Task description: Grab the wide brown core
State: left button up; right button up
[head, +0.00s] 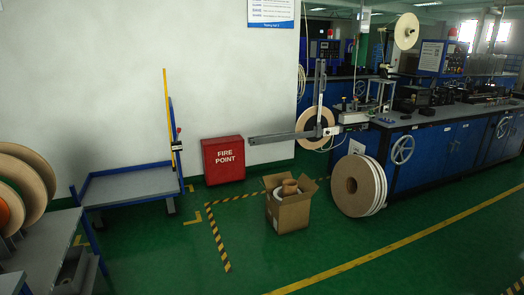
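An open cardboard box (293,214) stands on the green floor near the middle of the head view. A brown core (290,186) shows at its top, between the raised flaps; its lower part is hidden inside the box. Another brown piece and a whitish ring seem to lie beside it, too small to tell clearly. I cannot tell from here which piece is the wide core. Neither of my grippers is in view.
A large brown roll with white edges (352,186) stands right of the box, by the blue bench (428,158). A red fire point box (223,160) and a blue cart (130,184) are behind. A rack with large reels (22,185) is at left. The front floor is clear.

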aim_at(289, 193)
jog(key=i+z, duration=0.15)
jog(key=i, duration=0.8)
jog(key=i+j+z, duration=0.15)
jog(key=i, duration=0.8)
jog(key=i+l, duration=0.2)
jog(key=i, duration=0.3)
jog(key=i+l, duration=0.2)
jog(key=i, duration=0.3)
jog(key=i+l+z, duration=0.1)
jog(key=i, duration=0.4)
jog(key=i+l, duration=0.2)
jog(key=i, duration=0.3)
